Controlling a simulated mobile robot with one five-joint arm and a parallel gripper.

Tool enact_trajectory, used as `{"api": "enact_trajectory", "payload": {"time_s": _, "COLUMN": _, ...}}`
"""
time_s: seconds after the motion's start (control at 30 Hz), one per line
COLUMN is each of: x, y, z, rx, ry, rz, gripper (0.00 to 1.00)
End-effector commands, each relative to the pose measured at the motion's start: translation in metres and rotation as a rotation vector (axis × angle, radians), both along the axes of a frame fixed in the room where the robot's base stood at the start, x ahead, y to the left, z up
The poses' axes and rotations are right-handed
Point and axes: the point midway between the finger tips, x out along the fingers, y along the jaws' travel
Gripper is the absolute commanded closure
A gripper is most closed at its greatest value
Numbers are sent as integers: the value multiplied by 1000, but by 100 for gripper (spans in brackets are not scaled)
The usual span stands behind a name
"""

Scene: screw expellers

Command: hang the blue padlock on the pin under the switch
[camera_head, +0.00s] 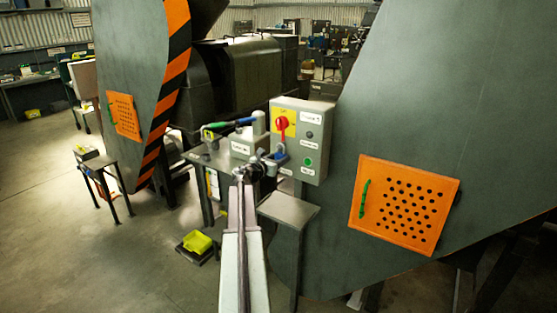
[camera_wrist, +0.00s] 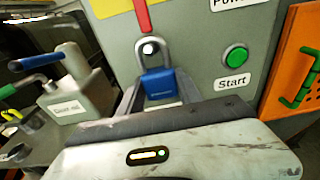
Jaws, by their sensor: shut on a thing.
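The blue padlock (camera_wrist: 162,86) is upright in the wrist view, its grey shackle at the top. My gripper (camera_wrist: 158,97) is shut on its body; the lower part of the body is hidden. The padlock is small in the head view (camera_head: 280,155), at the tip of my gripper (camera_head: 270,161). The pin (camera_wrist: 150,48) shows its bright round end inside the shackle loop. I cannot tell whether the shackle is around the pin or just in front of it. The red switch (camera_head: 282,124) is on a yellow plate, with its handle (camera_wrist: 142,15) pointing down above the shackle.
The grey control box (camera_head: 313,135) carries a green Start button (camera_wrist: 236,58) right of the padlock. A blue-handled lever (camera_wrist: 42,57) stands on the bench at left. An orange perforated panel (camera_head: 405,205) is on the right machine. A small grey table (camera_head: 288,209) stands below the box.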

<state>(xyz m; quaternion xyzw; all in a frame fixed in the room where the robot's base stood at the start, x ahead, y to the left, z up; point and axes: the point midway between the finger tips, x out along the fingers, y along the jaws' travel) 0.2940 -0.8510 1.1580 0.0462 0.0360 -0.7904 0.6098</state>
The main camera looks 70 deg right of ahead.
Motion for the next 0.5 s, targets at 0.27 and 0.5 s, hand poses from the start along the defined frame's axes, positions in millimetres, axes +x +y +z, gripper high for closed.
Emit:
{"api": "enact_trajectory", "payload": {"time_s": 0.27, "x": -2, "y": -1, "z": 0, "rx": 0, "ry": -3, "rz": -2, "gripper": 36}}
{"api": "enact_trajectory", "payload": {"time_s": 0.5, "x": -4, "y": -1, "z": 0, "rx": 1, "ry": -3, "rz": -7, "gripper": 33}}
